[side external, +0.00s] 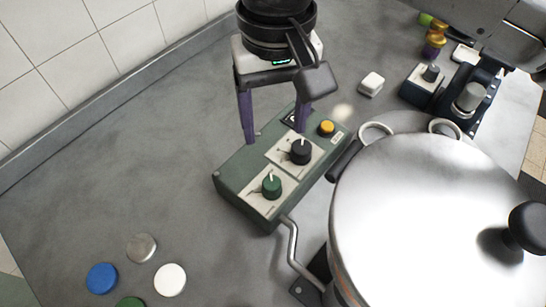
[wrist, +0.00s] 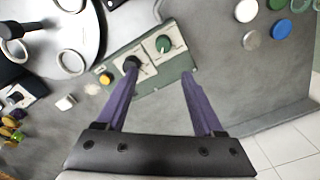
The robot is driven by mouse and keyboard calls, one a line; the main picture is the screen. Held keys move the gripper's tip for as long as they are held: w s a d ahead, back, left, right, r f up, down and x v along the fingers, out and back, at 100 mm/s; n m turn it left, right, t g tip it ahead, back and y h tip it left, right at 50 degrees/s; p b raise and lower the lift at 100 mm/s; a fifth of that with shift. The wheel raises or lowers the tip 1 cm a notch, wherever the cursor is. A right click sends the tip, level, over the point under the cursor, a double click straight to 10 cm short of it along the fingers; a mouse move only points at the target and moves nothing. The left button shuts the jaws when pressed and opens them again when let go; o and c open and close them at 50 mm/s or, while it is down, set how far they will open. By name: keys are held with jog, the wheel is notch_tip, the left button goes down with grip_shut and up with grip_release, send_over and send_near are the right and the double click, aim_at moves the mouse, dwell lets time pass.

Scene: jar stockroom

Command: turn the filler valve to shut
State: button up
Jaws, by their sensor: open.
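A green control box (side external: 240,190) lies on the grey worktop. It carries a green knob (side external: 271,187) and a black knob (side external: 301,152), each on a pale plate with a light pointer line, and a yellow button (side external: 326,128). I cannot read which knob is the filler valve. In the wrist view the green knob (wrist: 163,44) and the black knob (wrist: 131,63) both show. My gripper (side external: 274,134) is open and empty, its purple fingers pointing down over the box's far side. In the wrist view my gripper (wrist: 158,78) has its fingers spread wide, touching neither knob visibly.
A large lidded metal pot (side external: 420,210) stands close at the box's right, with a bent pipe (side external: 292,245) between. Blue (side external: 102,278), white (side external: 170,280), grey and green lids lie at lower left. A small dark knob box (side external: 422,90) and a white block (side external: 370,84) stand behind.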

aim_at(272, 182)
jog(key=f, duration=1.4)
jog(key=shift+s+a, duration=0.3)
jog(key=shift+s, duration=0.1)
jog(key=shift+c, duration=0.2)
grip_shut()
